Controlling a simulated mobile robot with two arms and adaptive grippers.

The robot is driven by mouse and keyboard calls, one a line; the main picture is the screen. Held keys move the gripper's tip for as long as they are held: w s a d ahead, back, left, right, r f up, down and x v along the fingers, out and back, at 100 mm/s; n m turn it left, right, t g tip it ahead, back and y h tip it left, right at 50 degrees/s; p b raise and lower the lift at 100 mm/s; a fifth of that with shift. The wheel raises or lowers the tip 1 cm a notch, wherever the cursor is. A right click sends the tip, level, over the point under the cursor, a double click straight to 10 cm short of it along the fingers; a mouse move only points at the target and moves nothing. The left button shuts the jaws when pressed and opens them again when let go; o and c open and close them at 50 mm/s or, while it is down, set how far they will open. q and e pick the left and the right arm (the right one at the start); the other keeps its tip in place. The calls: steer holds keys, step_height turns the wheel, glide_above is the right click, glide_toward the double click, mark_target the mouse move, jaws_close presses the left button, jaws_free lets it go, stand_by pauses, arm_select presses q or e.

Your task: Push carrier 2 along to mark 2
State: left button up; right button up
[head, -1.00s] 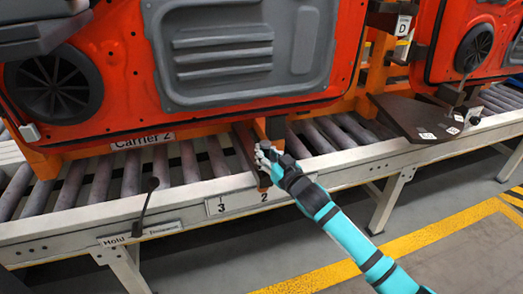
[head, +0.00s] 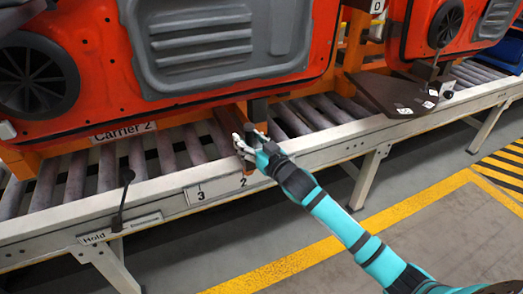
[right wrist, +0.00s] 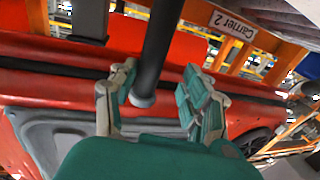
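Carrier 2 is an orange frame with a red door panel (head: 110,60), and its name label (head: 124,132) shows at its lower edge. It stands on the roller conveyor. The numbers 3 and 2 are on a white plate (head: 215,189) on the front rail. My right gripper (head: 246,145) is at the carrier's lower right, above mark 2. In the right wrist view, its two fingers (right wrist: 160,100) are apart, with a dark rod (right wrist: 155,50) between them. I see a gap to the right finger; contact on the left is unclear. My left gripper is not in view.
A black lever (head: 123,200) stands at the front rail beside a label reading Hold. Another carrier with a red door (head: 420,35) and a dark plate (head: 395,92) is farther right on the conveyor. The floor (head: 340,250) in front is open, with yellow lines.

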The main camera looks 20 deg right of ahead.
steer(key=v, duration=1)
steer(key=shift+s, duration=0.15)
steer(key=shift+d, duration=0.1)
